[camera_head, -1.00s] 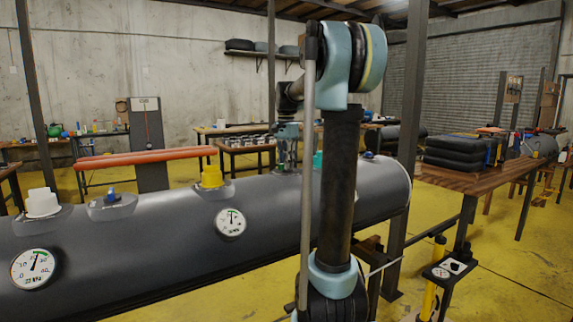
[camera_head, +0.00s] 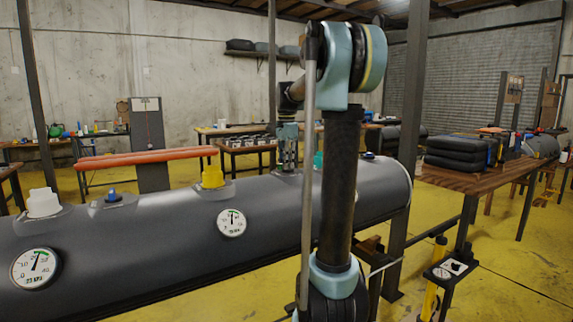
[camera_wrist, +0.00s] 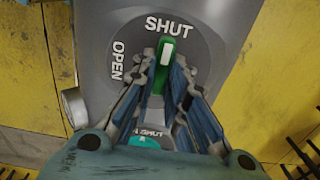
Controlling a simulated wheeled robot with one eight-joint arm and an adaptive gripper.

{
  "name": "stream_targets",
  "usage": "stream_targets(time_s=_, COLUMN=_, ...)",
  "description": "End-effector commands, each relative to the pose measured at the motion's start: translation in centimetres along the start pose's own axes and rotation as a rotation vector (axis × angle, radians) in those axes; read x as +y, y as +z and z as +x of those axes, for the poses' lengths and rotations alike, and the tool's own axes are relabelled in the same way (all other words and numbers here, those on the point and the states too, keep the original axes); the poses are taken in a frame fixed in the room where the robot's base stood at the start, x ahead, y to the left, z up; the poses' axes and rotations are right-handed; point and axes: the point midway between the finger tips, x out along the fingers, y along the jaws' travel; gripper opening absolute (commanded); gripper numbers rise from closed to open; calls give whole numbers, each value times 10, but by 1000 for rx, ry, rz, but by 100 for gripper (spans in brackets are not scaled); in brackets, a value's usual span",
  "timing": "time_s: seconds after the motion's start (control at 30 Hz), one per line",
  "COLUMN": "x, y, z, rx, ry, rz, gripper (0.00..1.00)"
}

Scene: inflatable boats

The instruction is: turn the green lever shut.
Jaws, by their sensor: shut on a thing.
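The green lever (camera_wrist: 163,80) lies between the fingers of my gripper (camera_wrist: 166,58) in the wrist view. The fingers are closed on its two sides. Its outer end points up at the white word SHUT on the grey round plate (camera_wrist: 205,45). The word OPEN stands to the left. In the head view my gripper (camera_head: 287,163) reaches down to the top of the dark grey tube (camera_head: 270,215), and I cannot make out the lever there.
A teal cap (camera_head: 318,160) stands on the tube just right of my gripper, partly behind my arm. A yellow cap (camera_head: 212,176), a blue cap (camera_head: 112,195) and a white cap (camera_head: 43,203) stand farther left. Pressure gauges (camera_head: 231,222) sit on the tube's side.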

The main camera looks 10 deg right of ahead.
Motion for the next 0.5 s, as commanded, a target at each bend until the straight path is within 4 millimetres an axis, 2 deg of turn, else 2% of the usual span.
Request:
stream_targets(time_s=0.07, x=-4, y=1, z=-1, rx=-3, ry=-7, rz=-1, gripper=0)
stream_targets(time_s=0.1, x=-4, y=1, z=-1, rx=-3, ry=-7, rz=-1, gripper=20)
stream_targets(time_s=0.17, x=-3, y=1, z=-1, rx=-3, ry=-6, rz=-1, gripper=33)
stream_targets(time_s=0.5, x=-1, y=0, z=-1, rx=-1, ry=-3, rz=-1, gripper=33)
